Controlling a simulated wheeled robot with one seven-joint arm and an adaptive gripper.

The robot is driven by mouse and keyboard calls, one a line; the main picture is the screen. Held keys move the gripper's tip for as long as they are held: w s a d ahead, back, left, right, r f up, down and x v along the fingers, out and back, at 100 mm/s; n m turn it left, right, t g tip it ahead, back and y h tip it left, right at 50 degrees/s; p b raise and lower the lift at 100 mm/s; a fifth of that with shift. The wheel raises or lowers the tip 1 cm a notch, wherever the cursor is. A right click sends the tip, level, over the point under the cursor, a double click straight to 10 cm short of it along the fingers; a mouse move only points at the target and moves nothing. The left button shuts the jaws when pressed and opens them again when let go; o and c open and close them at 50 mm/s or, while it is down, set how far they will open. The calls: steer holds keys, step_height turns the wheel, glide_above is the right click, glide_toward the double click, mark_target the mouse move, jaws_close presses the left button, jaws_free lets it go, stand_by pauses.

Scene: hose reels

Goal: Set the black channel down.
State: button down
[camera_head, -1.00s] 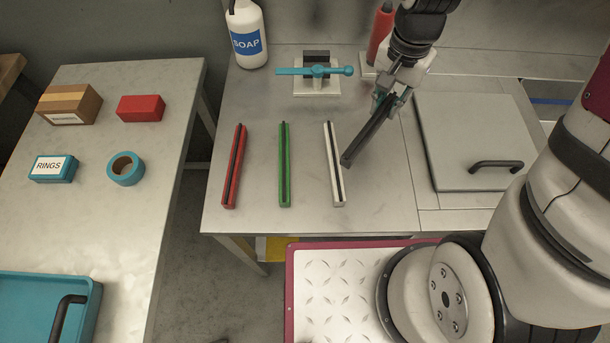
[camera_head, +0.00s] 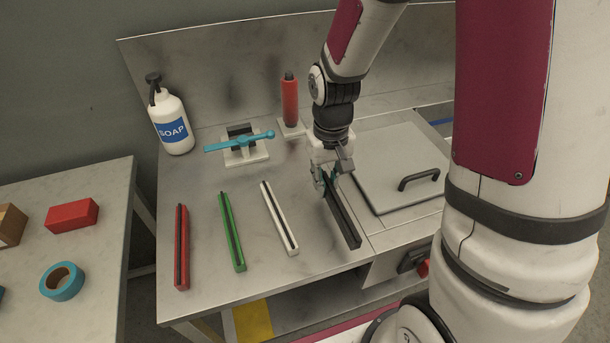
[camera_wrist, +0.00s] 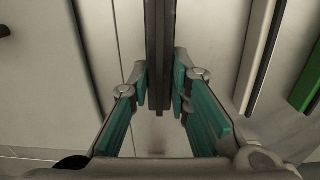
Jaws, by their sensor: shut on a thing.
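The black channel (camera_head: 344,220) is a long, narrow dark bar held to the right of the white channel (camera_head: 279,217), roughly in line with it. My gripper (camera_head: 328,181) points down and is shut on the black channel near its far end. In the wrist view the black channel (camera_wrist: 159,50) runs between the teal finger pads of my gripper (camera_wrist: 160,85). The black channel is low over the steel table (camera_head: 215,287); I cannot tell whether it touches the top. Its far end is partly hidden by my gripper.
A green channel (camera_head: 231,231) and a red channel (camera_head: 181,246) lie further left. A hatch lid with a black handle (camera_head: 418,179) is close on the right.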

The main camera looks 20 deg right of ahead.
glide_above(311, 180)
steer(key=shift+s+f, duration=0.1)
steer(key=shift+f, duration=2)
steer(key=shift+f, duration=0.1)
steer(key=c, duration=1.5)
jaws_free()
